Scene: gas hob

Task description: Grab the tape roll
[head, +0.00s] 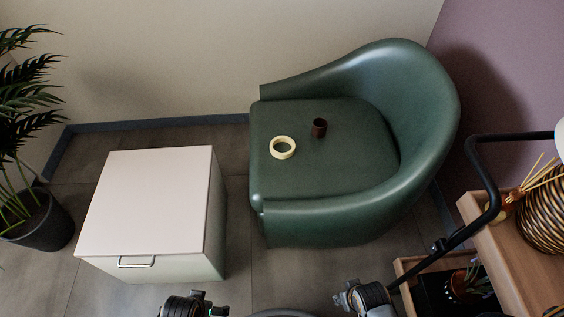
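A cream tape roll (274,151) lies flat on the seat of a green armchair (345,160), near the seat's front left edge. My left gripper (196,305) is at the bottom edge, below the white cabinet and well away from the roll. My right gripper (348,298) is at the bottom, below the armchair and also away from the roll. Both are small and partly cut off, so their finger openings are unclear.
A white cabinet (155,195) with a metal handle stands left of the armchair. A potted plant (36,220) is at the far left. A wooden shelf (500,240) with a striped vase (545,215) and a black curved bar (490,185) are at the right. Some floor shows between cabinet and armchair.

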